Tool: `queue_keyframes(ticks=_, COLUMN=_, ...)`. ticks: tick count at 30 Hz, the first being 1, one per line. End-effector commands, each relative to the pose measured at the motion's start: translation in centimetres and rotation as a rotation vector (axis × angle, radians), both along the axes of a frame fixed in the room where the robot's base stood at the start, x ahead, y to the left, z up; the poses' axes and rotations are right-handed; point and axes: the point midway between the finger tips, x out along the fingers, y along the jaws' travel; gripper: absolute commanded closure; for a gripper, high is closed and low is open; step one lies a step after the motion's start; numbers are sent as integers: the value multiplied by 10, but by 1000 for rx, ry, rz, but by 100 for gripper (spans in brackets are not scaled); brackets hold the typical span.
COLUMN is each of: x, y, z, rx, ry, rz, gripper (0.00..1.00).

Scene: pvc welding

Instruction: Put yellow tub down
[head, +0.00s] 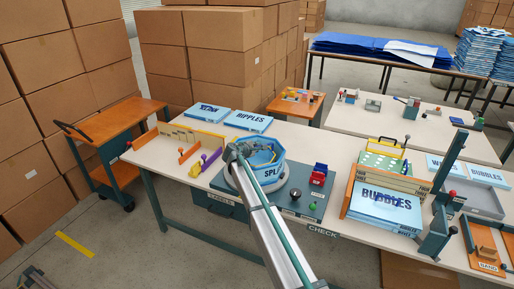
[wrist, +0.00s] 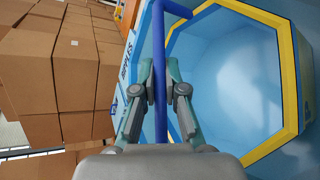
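No all-yellow tub shows; the tub (head: 270,172) is a light blue, many-sided container with a yellow rim and lettering starting "SPL". In the wrist view the tub (wrist: 228,75) fills the right side, its inside facing the camera. A blue handle bar (wrist: 159,60) runs up beside it and bends over it. My gripper (wrist: 159,68) has its fingers close on both sides of this bar and appears shut on it. In the head view my gripper (head: 236,152) is at the tub's left edge, partly hidden by my arm. I cannot tell whether the tub's base touches the dark board (head: 292,207).
The white table (head: 170,165) holds a "RIPPLES" box (head: 248,121) behind the tub and a small red bin (head: 319,174) to its right. A "BUBBLES" box stack (head: 384,205) and dark posts stand farther right. An orange cart (head: 118,122) stands left.

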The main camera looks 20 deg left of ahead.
Motion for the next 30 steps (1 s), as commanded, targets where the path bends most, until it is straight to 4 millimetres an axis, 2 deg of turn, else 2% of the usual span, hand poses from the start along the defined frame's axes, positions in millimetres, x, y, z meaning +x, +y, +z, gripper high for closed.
queue_keyframes(ticks=1, x=0, y=0, z=0, rx=0, ry=0, rz=0, gripper=83)
queue_keyframes(ticks=4, x=0, y=0, z=0, rx=0, ry=0, rz=0, gripper=66)
queue_keyframes(ticks=5, x=0, y=0, z=0, rx=0, ry=0, rz=0, gripper=64)
queue_keyframes(ticks=16, x=0, y=0, z=4, rx=0, ry=0, rz=0, gripper=64)
queue_keyframes(ticks=20, x=-14, y=1, z=6, rx=0, ry=-1, rz=0, gripper=64)
queue_keyframes(ticks=30, x=-73, y=8, z=31, rx=2, ry=0, rz=2, gripper=64)
